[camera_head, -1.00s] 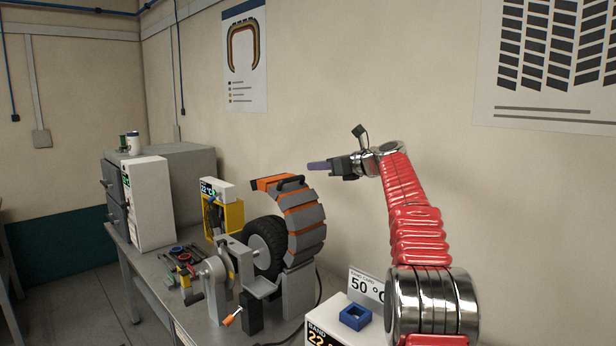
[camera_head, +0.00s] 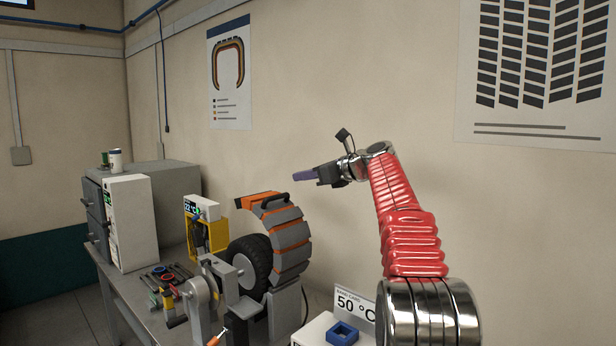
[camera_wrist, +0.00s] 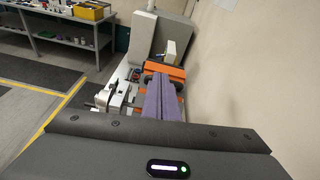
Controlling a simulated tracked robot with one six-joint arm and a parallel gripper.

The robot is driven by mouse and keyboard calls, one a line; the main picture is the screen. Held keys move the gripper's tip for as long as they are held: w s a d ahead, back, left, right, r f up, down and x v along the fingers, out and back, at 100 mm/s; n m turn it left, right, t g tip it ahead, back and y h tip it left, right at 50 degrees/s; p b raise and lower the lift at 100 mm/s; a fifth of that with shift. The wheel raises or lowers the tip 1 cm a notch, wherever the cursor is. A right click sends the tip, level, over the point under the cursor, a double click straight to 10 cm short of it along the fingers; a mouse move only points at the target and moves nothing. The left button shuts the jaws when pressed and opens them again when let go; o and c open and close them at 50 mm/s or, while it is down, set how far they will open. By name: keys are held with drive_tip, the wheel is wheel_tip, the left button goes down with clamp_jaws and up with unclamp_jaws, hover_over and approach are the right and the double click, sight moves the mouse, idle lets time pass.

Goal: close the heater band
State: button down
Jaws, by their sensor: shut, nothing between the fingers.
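The heater band (camera_head: 290,240) is a curved row of grey segments with orange between them. It stands open around the right side of the black tyre (camera_head: 251,262), with its orange-ended upper part and dark handle (camera_head: 273,199) raised above the tyre. In the wrist view the band's orange end (camera_wrist: 165,70) shows beyond my fingers, which hide part of it. My gripper (camera_head: 303,174) has purple fingers, shut and empty. It is in the air, up and to the right of the band's top, apart from it. The fingers also show pressed together in the wrist view (camera_wrist: 160,100).
A clamp stand with an orange-handled lever (camera_head: 217,338) is in front of the tyre. A white box (camera_head: 130,222), a grey cabinet (camera_head: 170,185) and a yellow-framed unit (camera_head: 205,225) stand behind. A blue square ring (camera_head: 341,333) sits near a 50 °C card (camera_head: 355,303).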

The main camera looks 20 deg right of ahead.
drive_tip(key=s+a+f+n+g+h, duration=0.1)
drive_tip(key=s+a+f+n+g, duration=0.3)
drive_tip(key=s+a+n, duration=0.45)
drive_tip(key=s+a+f+n+g+h, duration=0.1)
drive_tip(key=s+a+f+n, duration=0.4)
drive_tip(key=s+a, duration=0.55)
drive_tip(key=s+a+f+n+g+h, duration=0.1)
drive_tip(key=s+f+n+h, duration=0.1)
drive_tip(key=s+f+n, duration=0.6)
drive_tip(key=s+a+f+n+g+h, duration=0.1)
drive_tip(key=s+f+n+g+h, duration=0.1)
drive_tip(key=s+f+n, duration=0.6)
drive_tip(key=s+f, duration=0.3)
drive_tip(key=s, duration=0.4)
drive_tip(key=s+f, duration=0.3)
drive_tip(key=s, duration=0.5)
drive_tip(key=shift+a, duration=0.25)
drive_tip(key=shift+s+f+n, duration=0.1)
drive_tip(key=shift+n, duration=0.15)
